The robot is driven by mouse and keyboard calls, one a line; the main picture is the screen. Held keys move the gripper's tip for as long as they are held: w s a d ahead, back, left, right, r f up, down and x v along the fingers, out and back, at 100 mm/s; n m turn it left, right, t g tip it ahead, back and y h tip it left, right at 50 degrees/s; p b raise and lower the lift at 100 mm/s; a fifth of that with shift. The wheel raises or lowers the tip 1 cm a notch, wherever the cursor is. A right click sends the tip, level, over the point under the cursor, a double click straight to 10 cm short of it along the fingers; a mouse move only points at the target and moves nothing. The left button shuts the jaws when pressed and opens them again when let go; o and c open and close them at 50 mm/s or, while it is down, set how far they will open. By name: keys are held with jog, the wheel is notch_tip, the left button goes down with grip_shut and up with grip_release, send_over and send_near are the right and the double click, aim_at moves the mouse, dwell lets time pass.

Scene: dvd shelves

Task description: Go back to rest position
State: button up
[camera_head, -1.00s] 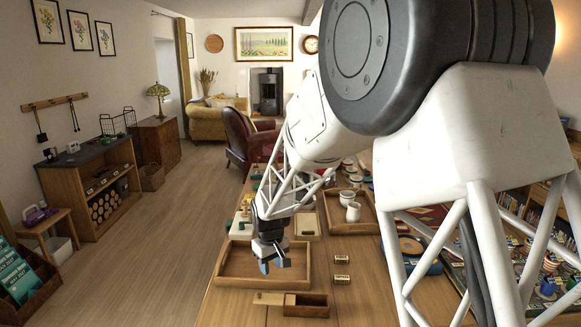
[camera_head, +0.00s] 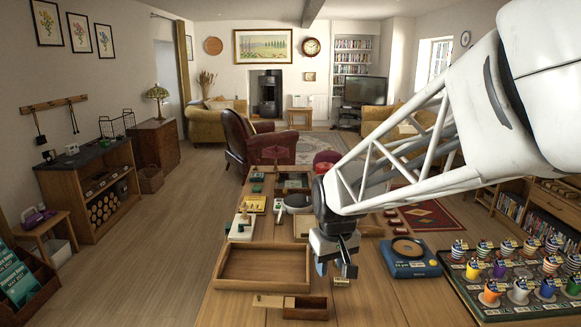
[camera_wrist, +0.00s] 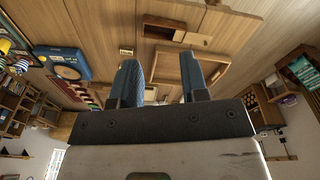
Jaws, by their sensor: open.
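My gripper (camera_head: 337,268) is over the wooden table in the head view, to the right of the empty wooden tray (camera_head: 262,268). In the wrist view its two blue fingers (camera_wrist: 163,85) stand apart with nothing between them. My arm reaches in from the right side of the head view and hides part of the table behind it.
A small wooden box with a sliding lid (camera_head: 291,304) lies in front of the tray. A blue device with a round top (camera_head: 410,257) and a board of several striped cups (camera_head: 520,280) are to the right. Small items stand behind the tray.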

jog(key=s+d+r+m, duration=0.1)
jog(key=s+d, duration=0.2)
jog(key=s, duration=0.4)
jog(key=s+d+r+m, duration=0.1)
jog(key=s+d, duration=0.2)
jog(key=s, duration=0.5)
jog(key=s+d+r+m+t, duration=0.1)
jog(key=s+d+m, duration=0.1)
jog(key=s, duration=0.6)
jog(key=shift+d, duration=0.7)
